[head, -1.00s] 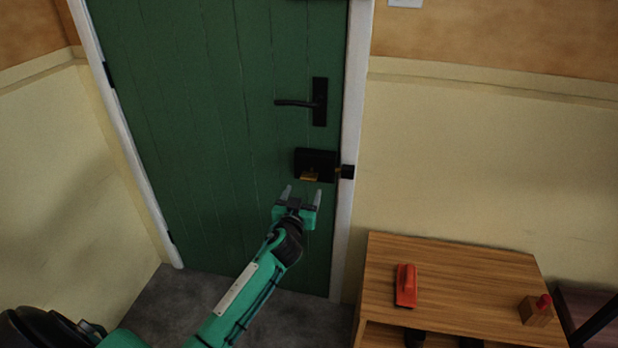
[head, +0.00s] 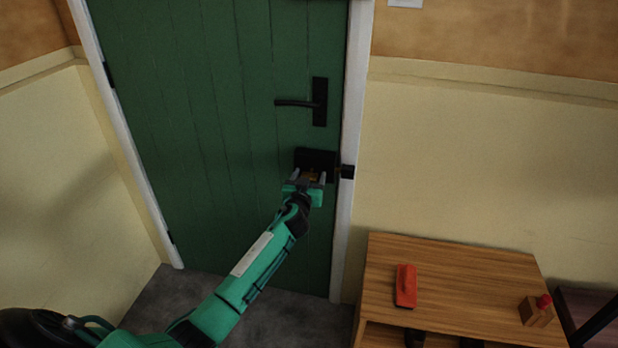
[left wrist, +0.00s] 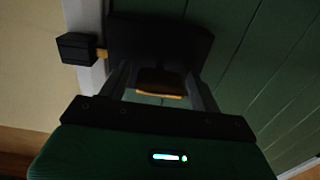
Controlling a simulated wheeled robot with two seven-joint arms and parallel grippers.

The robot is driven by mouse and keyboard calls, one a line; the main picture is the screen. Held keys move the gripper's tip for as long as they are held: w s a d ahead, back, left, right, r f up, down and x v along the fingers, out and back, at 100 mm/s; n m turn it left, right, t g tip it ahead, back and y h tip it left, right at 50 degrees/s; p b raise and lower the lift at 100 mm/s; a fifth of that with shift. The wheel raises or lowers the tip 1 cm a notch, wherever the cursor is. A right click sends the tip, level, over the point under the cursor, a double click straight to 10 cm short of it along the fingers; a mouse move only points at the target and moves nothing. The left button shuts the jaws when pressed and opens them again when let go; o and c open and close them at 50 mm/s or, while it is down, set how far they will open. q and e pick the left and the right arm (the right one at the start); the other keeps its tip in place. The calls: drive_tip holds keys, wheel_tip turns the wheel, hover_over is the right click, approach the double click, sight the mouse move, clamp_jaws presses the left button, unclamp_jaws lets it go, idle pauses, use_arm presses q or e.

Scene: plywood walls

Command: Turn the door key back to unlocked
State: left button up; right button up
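The green door (head: 220,120) is shut and carries a black lock box (head: 316,157) below its handle. A brass key (head: 314,176) sticks out of the box; its flat bow shows in the left wrist view (left wrist: 160,82), dark with a bright brass edge. My left gripper (head: 310,176) is at the lock, its fingers open on either side of the key. In the left wrist view (left wrist: 162,85) gaps show between the key and both fingers. A brass bolt (left wrist: 101,53) spans from the box to the black keeper (left wrist: 77,48) on the frame. My right gripper is out of view.
The black lever handle (head: 296,103) sits above the lock. The white door frame (head: 350,110) is close on the right. A wooden cabinet (head: 450,265) at lower right carries a red-orange handled object (head: 405,286) and a wooden block with a red knob (head: 536,310).

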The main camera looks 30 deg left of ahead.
use_arm(q)
drive_tip(key=c, duration=0.8)
